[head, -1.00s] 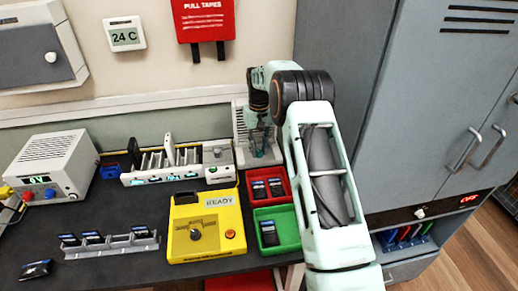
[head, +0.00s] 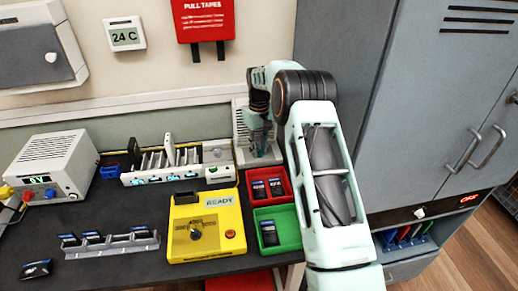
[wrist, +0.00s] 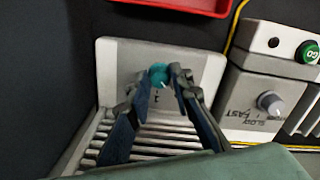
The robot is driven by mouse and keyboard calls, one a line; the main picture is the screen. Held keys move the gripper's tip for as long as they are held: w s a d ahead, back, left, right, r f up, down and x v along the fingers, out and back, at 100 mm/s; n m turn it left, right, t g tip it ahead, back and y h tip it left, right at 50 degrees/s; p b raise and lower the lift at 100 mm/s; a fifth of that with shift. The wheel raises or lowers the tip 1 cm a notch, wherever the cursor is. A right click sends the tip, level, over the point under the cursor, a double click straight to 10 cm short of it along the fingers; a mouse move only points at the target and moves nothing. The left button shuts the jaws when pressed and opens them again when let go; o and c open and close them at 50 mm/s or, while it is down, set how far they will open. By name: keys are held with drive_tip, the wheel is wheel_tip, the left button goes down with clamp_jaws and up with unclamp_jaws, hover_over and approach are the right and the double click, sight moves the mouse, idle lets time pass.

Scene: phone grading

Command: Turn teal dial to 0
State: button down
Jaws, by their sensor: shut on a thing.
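The teal dial (wrist: 159,75) is a small round knob on the pale face of a grey, slatted unit (wrist: 113,60). In the wrist view a mark like "1" is printed just below the dial; its exact setting is too small to tell. My gripper (wrist: 160,82) has its two dark fingers closed around the dial from either side. In the head view the gripper (head: 262,143) is at the grey unit (head: 240,120) at the back of the bench, and the dial is hidden by the fingers.
A red tray (head: 252,190) and a green tray (head: 258,217) lie in front of the unit. Left of it is a slotted rack (head: 215,153) with a grey knob. A yellow READY box (head: 177,250) stands nearer. A tall grey cabinet (head: 430,110) stands right.

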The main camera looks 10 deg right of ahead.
sight(259, 151)
drive_tip(key=c, duration=1.7)
unclamp_jaws()
drive_tip(key=shift+r, duration=0.1)
wheel_tip(259, 151, up, 12)
drive_tip(key=shift+f, duration=0.1)
